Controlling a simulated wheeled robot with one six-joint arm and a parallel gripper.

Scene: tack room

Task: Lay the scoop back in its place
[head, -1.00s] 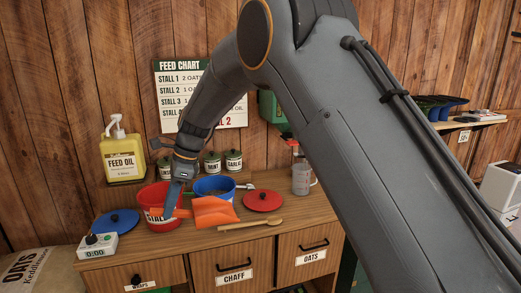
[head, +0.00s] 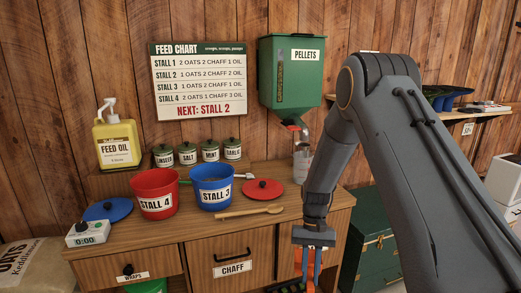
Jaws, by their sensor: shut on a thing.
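The orange scoop (head: 299,262) is held by my gripper (head: 310,272) at the bottom of the head view, right of the CHAFF drawer (head: 232,266). The jaws are shut on it, pointing down in front of the cabinet's right part. Only bits of orange show around the fingers; the rest of the scoop is hidden or cut off by the frame edge. The OATS front is hidden behind my gripper. I cannot tell whether the scoop touches anything below.
On the counter (head: 185,228) stand a red STALL 4 bucket (head: 156,206) and a blue STALL 3 bucket (head: 212,196). A green chest (head: 370,245) stands at right.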

